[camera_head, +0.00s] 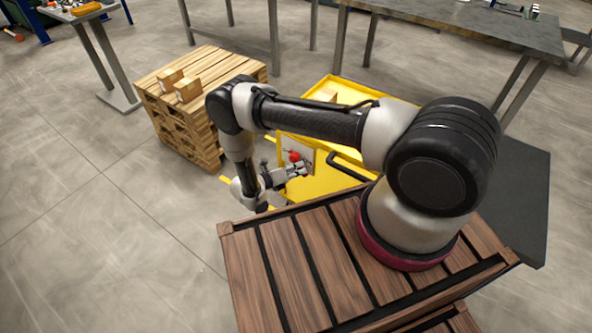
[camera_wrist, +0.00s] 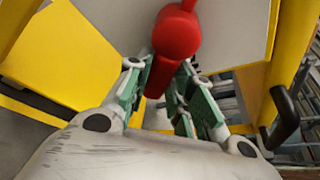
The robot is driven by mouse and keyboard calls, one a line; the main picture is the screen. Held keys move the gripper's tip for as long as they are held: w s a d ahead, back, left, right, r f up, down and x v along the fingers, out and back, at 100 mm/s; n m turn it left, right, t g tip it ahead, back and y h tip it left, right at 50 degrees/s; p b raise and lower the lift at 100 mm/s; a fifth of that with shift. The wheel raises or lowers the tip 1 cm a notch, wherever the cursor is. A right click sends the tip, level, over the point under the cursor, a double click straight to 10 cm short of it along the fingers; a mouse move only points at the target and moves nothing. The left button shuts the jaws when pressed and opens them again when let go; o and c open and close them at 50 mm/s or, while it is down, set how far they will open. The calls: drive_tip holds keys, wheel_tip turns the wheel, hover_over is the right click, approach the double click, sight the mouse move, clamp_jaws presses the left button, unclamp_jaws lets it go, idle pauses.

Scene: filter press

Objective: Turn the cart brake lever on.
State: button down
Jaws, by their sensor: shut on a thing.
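The cart (camera_head: 318,185) is yellow and stands in front of me, partly hidden behind my arm in the head view. Its brake lever shows as a red knob (camera_head: 294,156) against a pale plate on the cart's side. In the wrist view the red lever (camera_wrist: 176,38) comes down from the top middle, with a rounded knob and a narrower part below. My gripper (camera_head: 306,168) is at the lever. In the wrist view my gripper's green-padded fingers (camera_wrist: 166,92) are on either side of the lower part of the red lever and shut on it.
A black handle (camera_head: 350,165) sticks out from the cart, right of the lever. A pallet stack (camera_head: 190,135) with small cartons (camera_head: 188,90) stands to the left. A grey metal table (camera_head: 460,25) is behind. The floor at the left is clear.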

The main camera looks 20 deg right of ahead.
idle(0.3)
drive_tip(key=c, duration=1.2)
unclamp_jaws()
drive_tip(key=shift+c, duration=0.2)
drive_tip(key=shift+a, duration=0.1)
drive_tip(key=v, duration=1.1)
drive_tip(key=shift+s+a, duration=0.25)
drive_tip(key=shift+a, duration=0.1)
drive_tip(key=shift+r, duration=0.1)
